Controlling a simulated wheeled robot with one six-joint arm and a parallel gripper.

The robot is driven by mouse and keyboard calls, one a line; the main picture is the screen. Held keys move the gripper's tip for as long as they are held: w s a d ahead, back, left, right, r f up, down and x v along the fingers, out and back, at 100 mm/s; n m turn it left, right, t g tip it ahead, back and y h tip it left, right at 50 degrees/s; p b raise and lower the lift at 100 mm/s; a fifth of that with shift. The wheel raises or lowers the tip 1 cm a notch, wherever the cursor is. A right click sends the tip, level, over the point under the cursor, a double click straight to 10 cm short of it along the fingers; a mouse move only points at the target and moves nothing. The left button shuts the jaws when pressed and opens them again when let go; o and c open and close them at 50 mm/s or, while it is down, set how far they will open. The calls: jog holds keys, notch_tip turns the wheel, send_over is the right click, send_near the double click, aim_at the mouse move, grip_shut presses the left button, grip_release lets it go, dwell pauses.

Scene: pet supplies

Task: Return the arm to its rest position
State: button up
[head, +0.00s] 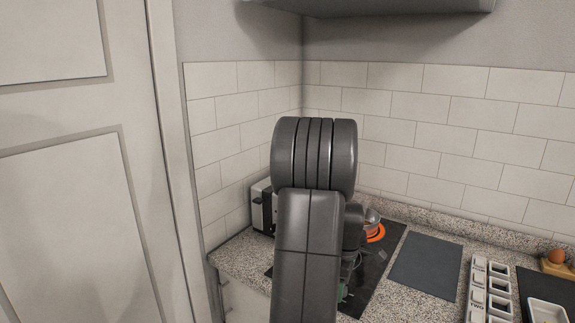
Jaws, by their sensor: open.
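My arm rises in the middle of the head view, with its thick dark elbow high and a grey link coming down toward me. My gripper (349,268) is low behind that link and mostly hidden by it. It is over the dark cooktop (386,262) and its jaws are open. I see nothing held in it.
A toaster (263,207) stands in the corner left of my arm. An orange-rimmed pot (375,233) is right behind it. A dark mat (426,264), white letter-marked holders (489,290) and a white tray (547,311) lie right. A cabinet (370,6) hangs above.

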jog(key=m, duration=1.1)
jog(key=shift+p, duration=0.3)
jog(key=m, duration=0.3)
jog(key=shift+m, duration=0.3)
